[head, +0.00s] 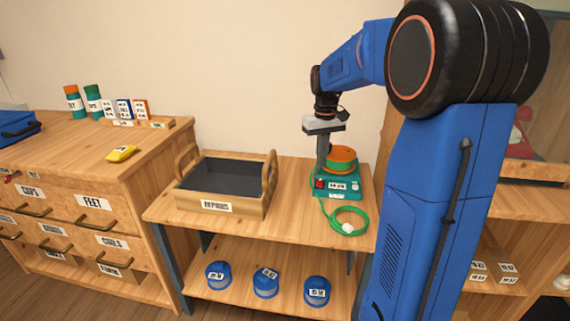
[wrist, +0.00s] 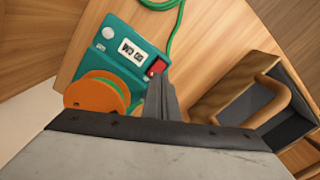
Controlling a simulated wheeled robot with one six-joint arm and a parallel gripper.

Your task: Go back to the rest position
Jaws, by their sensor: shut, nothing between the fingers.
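My gripper (head: 322,162) points down over the left side of a teal phone-like device (head: 342,190) on the wooden bench. Its fingers are shut with nothing between them. In the wrist view the shut fingers (wrist: 160,88) end close to the red switch (wrist: 155,68) on the teal device (wrist: 112,50). I cannot tell whether they touch it. An orange and green round piece (head: 341,158) sits on the device's back part. A green cord (head: 348,219) lies coiled in front of it.
A wooden tray (head: 252,207) with loop handles stands left of the device. Several blue round pots (head: 265,285) sit on the shelf below. A drawer cabinet (head: 100,190) stands at the left, with a yellow object (head: 121,154) on top. The wall rises behind the bench.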

